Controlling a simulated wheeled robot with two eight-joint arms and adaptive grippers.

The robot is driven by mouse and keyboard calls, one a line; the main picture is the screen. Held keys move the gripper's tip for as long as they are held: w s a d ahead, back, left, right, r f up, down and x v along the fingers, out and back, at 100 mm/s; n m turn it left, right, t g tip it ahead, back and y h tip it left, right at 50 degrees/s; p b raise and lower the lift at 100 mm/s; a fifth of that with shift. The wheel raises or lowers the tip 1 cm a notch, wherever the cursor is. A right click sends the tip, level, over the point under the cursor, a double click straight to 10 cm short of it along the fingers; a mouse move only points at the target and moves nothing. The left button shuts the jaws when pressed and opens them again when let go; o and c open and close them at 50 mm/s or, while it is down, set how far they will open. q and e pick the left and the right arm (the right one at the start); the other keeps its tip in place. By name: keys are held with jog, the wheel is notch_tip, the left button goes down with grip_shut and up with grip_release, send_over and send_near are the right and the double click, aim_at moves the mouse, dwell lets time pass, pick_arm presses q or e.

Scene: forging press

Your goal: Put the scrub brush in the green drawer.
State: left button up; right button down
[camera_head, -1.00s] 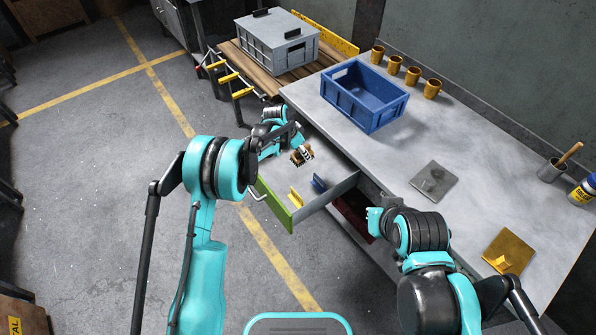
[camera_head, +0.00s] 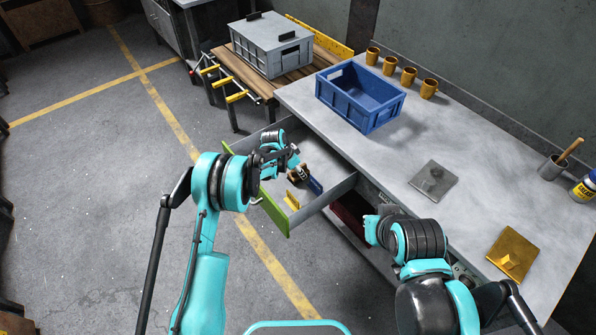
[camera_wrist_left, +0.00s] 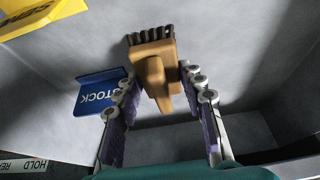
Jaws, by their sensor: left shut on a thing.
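The scrub brush (camera_wrist_left: 153,62) has a tan wooden body and dark bristles. In the left wrist view it is between the fingers of my left gripper (camera_wrist_left: 162,98), which is shut on its handle. In the head view my left gripper (camera_head: 297,169) and the brush (camera_head: 305,172) are over the open green drawer (camera_head: 273,213), inside its outline. Whether the brush touches the drawer floor I cannot tell. My right arm hangs at the bench's front edge; its gripper is hidden.
A yellow plate (camera_head: 292,201) and a blue STOCK plate (camera_head: 315,185) stand in the drawer; the blue one is close beside the left finger in the wrist view (camera_wrist_left: 99,94). A blue crate (camera_head: 360,97) stands on the bench. A dark red compartment (camera_head: 350,221) lies right of the drawer.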

pick_arm(q)
jog(key=o, duration=0.8)
jog(key=shift+f, duration=0.15)
jog(key=shift+o, duration=0.2)
jog(key=shift+r+p, duration=0.3)
jog(key=shift+r, duration=0.15)
jog(key=p+v, duration=0.3)
jog(key=v, duration=0.8)
jog(key=shift+r, duration=0.35)
jog(key=s+a+r+n+t+y, duration=0.1)
jog(key=s+a+r+n, duration=0.25)
jog(key=s+r, duration=0.5)
jog(key=s+a+r+n+t+y, duration=0.15)
jog(key=s+a+r, duration=0.35)
jog(key=r, duration=0.6)
jog(key=s+a+n+t, duration=0.1)
jog(key=s+a+n, duration=0.2)
jog(key=s, duration=0.7)
jog(key=s+a+n+t+y, duration=0.1)
jog(key=s+a, duration=0.3)
jog(key=s, duration=0.7)
jog(key=shift+a+r+n, duration=0.25)
jog(key=shift+a+n, duration=0.05)
jog(key=shift+n, duration=0.6)
